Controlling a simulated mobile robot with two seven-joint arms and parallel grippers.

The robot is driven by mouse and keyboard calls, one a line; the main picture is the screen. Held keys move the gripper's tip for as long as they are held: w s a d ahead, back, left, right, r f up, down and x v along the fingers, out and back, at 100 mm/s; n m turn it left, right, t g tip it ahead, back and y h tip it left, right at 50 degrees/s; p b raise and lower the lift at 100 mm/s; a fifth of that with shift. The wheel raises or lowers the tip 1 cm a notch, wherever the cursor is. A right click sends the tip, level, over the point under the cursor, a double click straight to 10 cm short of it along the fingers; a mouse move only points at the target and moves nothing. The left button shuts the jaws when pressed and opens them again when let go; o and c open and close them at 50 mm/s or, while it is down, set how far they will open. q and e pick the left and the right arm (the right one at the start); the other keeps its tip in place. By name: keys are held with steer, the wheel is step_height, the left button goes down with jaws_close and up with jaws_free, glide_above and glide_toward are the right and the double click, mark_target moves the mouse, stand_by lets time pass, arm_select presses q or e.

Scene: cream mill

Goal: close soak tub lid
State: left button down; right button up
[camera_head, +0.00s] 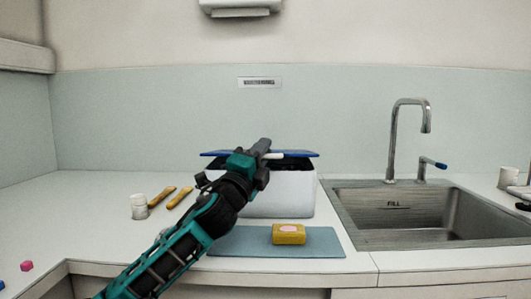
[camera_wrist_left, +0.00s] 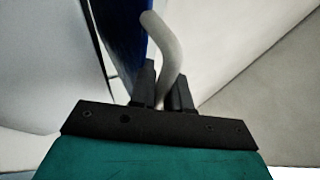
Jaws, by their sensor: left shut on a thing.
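The soak tub (camera_head: 285,192) is a white box on the counter, behind a blue-grey mat. Its blue lid (camera_head: 300,154) is at the top, with a dark gap showing between lid and tub. My left gripper (camera_head: 264,150) reaches over the tub's front and hides part of the lid. It is shut on the lid's pale handle (camera_head: 274,156). In the left wrist view the curved handle (camera_wrist_left: 168,50) sits between the fingers (camera_wrist_left: 160,85), with the blue lid (camera_wrist_left: 122,35) beside it. My right gripper is not in view.
Two brush-like tools (camera_head: 178,198) and a white jar (camera_head: 139,207) are to the left. A metal sink (camera_head: 420,212) with a tap (camera_head: 393,140) is on the right.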

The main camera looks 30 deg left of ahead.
arm_select(q)
steer(key=shift+s+d+f, duration=0.1)
steer(key=shift+d+f, duration=0.05)
steer(key=shift+d, duration=0.2)
steer(key=c, duration=1.5)
jaws_free()
steer(key=shift+s, duration=0.1)
steer(key=shift+o, duration=0.2)
